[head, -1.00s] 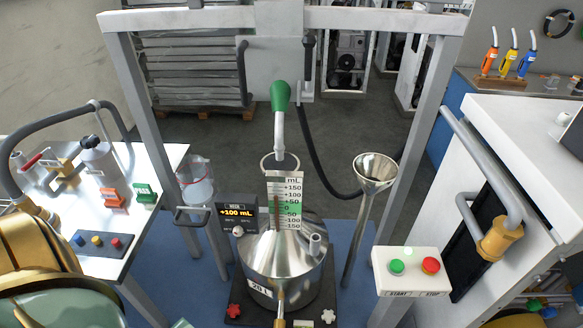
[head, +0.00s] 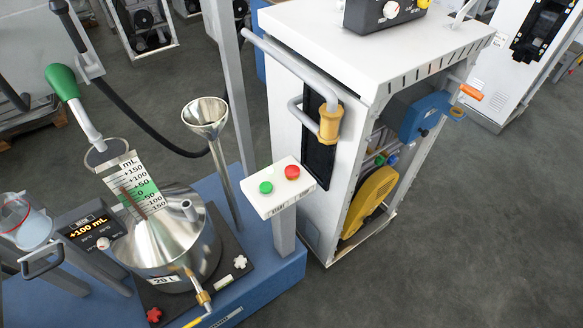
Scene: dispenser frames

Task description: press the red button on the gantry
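The red button (head: 292,172) sits on a small white control box (head: 278,188) on a grey post, near the middle of the head view. A green button (head: 266,188) is to its left on the same box. The gantry's grey upright (head: 228,80) rises behind the box. Neither of my grippers shows in this view, and nothing touches the red button.
Left of the box stand a steel 20 L can (head: 165,245), a steel funnel (head: 205,116), a green-handled nozzle (head: 62,82) and a +100 mL display (head: 90,228). A white cabinet (head: 340,60) stands close on the right. The floor at lower right is clear.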

